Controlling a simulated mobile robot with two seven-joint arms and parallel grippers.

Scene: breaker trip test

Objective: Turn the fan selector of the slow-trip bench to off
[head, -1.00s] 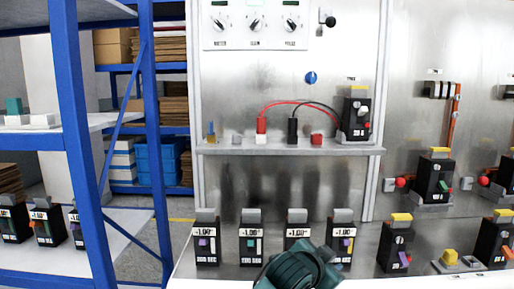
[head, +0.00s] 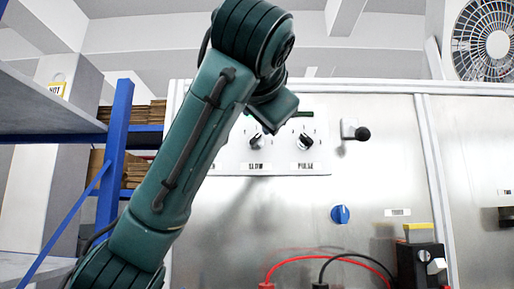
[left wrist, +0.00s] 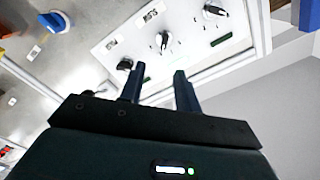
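A white control panel (head: 292,176) on the bench's metal back wall carries black selectors. In the left wrist view, the panel shows three selectors; the middle one (left wrist: 163,42) stands beyond the fingertips. My left gripper (left wrist: 159,74) is open and empty, apart from the selectors. Its fingers are hidden in the head view. My right gripper is not in view.
A blue knob (head: 340,214) is below the panel, and a black round knob (head: 362,133) is to its right. Red and black cables (head: 318,259) run to a breaker (head: 420,264). A fan (head: 497,43) is at top right, a blue shelf post (head: 115,150) at left.

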